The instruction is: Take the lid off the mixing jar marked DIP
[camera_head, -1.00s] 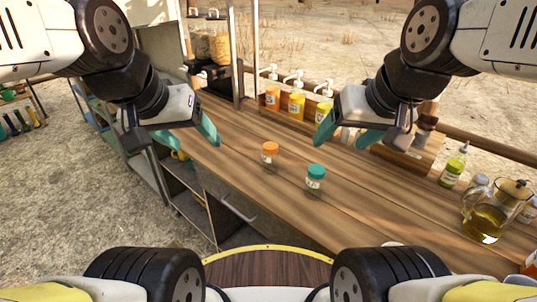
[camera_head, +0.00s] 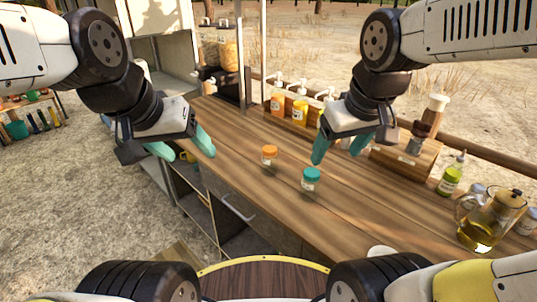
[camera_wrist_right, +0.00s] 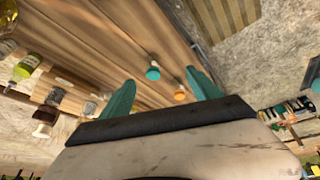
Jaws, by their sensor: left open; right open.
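Two small jars stand upright on the wooden counter: one with an orange lid (camera_head: 269,154) and one with a teal lid (camera_head: 311,177). Their pale labels are too small to read, so I cannot tell which is marked DIP. Both lids are on. My right gripper (camera_head: 341,146) is open and empty, above the counter just behind and right of the teal-lidded jar. In the right wrist view the teal-lidded jar (camera_wrist_right: 152,72) and orange-lidded jar (camera_wrist_right: 179,94) show between the open fingers. My left gripper (camera_head: 183,147) is open and empty, left of the orange-lidded jar near the counter's left edge.
Pump bottles (camera_head: 300,108) line the back of the counter (camera_head: 240,180). A green bottle (camera_head: 451,178) and a glass pitcher (camera_head: 484,222) stand at the right. The counter front around the jars is clear.

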